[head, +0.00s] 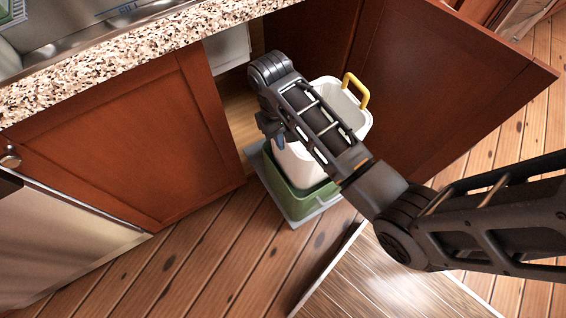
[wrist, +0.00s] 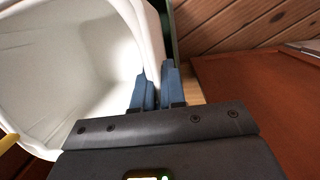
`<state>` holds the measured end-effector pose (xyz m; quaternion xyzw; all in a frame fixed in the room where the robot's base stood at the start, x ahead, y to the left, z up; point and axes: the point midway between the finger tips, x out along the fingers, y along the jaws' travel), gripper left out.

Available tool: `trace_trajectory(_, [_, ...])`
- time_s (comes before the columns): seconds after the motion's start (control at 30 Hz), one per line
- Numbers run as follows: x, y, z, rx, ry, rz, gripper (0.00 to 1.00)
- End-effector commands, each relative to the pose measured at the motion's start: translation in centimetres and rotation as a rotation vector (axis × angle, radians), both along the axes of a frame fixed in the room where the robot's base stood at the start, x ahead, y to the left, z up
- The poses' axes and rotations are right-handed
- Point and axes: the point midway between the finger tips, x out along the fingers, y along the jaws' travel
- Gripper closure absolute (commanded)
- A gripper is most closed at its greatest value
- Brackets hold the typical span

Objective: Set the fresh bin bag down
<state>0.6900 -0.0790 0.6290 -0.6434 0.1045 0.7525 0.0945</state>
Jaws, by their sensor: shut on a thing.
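The fresh bin bag (head: 352,107) is a stiff-looking white liner with a yellow handle loop (head: 361,95). It stands in or just above a green bin (head: 300,201) at the open cupboard; my arm hides part of it. In the wrist view the white bag (wrist: 75,60) fills the left, open side up, with a bit of yellow handle at the left edge. My gripper (head: 276,137) is at the bag's left side in the head view. In the wrist view its blue fingers (wrist: 156,85) are shut on the bag's wall near the rim. How deep the bag sits is hidden.
The green bin stands on a grey tray (head: 322,205) at the cupboard mouth. An open door (head: 450,75) stands to the right, a closed door (head: 130,145) to the left. A speckled countertop (head: 130,57) is above. A mat (head: 385,285) lies in front on the plank floor.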

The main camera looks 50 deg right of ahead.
Motion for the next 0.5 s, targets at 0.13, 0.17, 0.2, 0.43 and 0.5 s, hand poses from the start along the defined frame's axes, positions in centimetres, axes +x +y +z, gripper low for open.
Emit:
trace_trajectory(0.13, [-0.1,0.0,-4.0,0.001,0.003,-0.001,1.0])
trace_trajectory(0.17, [-0.1,0.0,-4.7,0.001,0.004,-0.001,1.0])
trace_trajectory(0.2, [-0.1,0.0,-5.7,0.001,0.004,-0.001,1.0])
trace_trajectory(0.43, [0.0,0.0,-10.2,0.0,0.002,-0.001,1.0])
trace_trajectory(0.5, [0.0,0.0,-10.8,0.0,0.001,-0.001,1.0])
